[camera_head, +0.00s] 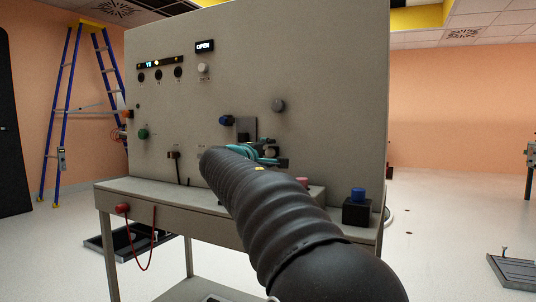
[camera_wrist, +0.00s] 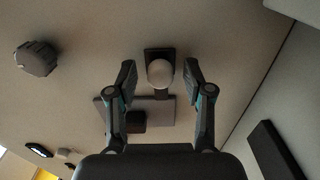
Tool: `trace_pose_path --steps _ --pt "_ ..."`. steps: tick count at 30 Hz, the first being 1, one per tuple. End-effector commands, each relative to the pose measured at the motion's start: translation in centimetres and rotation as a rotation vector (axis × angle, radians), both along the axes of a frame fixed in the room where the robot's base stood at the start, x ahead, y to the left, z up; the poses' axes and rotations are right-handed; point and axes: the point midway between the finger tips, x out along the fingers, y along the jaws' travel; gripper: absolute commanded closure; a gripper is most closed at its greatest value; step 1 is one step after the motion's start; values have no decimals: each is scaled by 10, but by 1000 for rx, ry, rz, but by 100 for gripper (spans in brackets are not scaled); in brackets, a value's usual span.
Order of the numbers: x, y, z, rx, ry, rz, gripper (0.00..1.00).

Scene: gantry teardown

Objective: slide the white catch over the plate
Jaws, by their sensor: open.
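In the wrist view a pale, rounded knob (camera_wrist: 160,73), which looks like the white catch, sits on a small dark backing (camera_wrist: 158,53). A flat grey plate (camera_wrist: 160,112) with a dark block (camera_wrist: 135,118) on it lies just below the knob. My gripper (camera_wrist: 160,78) is open, with one finger left and one right of the knob, apart from it. I cannot tell whether the catch overlaps the plate. In the head view my gripper (camera_head: 264,153) is at the panel, and my arm hides much of that spot.
The upright panel (camera_head: 340,80) carries several knobs, a green one (camera_head: 143,134), a grey one (camera_head: 279,105) and an OPEN display (camera_head: 204,47). A black box with a blue top (camera_head: 357,205) stands on the ledge at right. A red cord (camera_head: 152,245) hangs at the left front.

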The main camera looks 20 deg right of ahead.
Motion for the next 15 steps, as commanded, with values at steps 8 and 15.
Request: trace_pose_path --steps 8,15 --pt "0 0 0 0 0 0 56" --pt "0 0 0 1 1 0 100"
